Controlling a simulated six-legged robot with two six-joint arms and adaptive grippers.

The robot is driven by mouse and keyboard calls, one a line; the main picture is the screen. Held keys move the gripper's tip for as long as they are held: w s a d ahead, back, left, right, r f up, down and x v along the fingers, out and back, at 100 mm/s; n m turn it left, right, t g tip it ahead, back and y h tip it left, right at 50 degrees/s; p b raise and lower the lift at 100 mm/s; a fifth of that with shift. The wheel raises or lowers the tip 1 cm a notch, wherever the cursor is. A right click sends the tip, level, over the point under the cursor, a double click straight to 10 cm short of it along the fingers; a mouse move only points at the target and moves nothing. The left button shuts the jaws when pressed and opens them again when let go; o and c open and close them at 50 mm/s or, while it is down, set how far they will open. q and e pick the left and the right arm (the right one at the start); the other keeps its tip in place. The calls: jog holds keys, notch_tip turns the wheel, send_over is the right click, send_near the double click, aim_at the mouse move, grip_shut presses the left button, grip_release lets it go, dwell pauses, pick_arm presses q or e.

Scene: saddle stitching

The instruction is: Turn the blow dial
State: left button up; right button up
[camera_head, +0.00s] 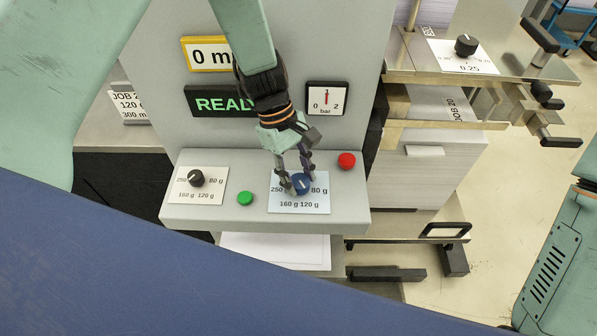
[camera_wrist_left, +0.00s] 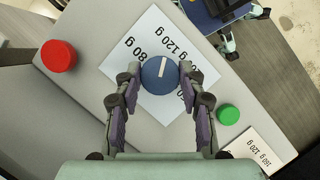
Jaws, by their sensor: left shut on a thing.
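The blue dial (camera_head: 302,184) sits on a white label plate (camera_head: 316,207) on the grey control panel, with marks for 250, 80 g, 120 g and 160 g around it. In the left wrist view the dial (camera_wrist_left: 160,75) shows a white pointer line. My left gripper (camera_head: 294,181) comes down from above and is shut on the dial, a finger on either side of it. The fingers (camera_wrist_left: 159,82) also show in the left wrist view. My right gripper is not in view; a green arm part of mine shows at the right edge.
A green button (camera_head: 245,198) and a black dial (camera_head: 196,178) are left of the blue dial. A red button (camera_head: 346,160) is to its right. A pressure gauge (camera_head: 326,98) and a READY display (camera_head: 215,103) are above. Another black dial (camera_head: 466,45) stands at upper right.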

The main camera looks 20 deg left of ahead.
aim_at(298, 179)
pick_arm(q)
jog(key=shift+w+r, duration=0.1)
jog(key=shift+w, duration=0.05)
jog(key=o, duration=1.2)
jog(key=shift+a, duration=0.1)
jog(key=shift+r, duration=0.3)
notch_tip(298, 179, up, 9)
jog(key=shift+r, duration=0.1)
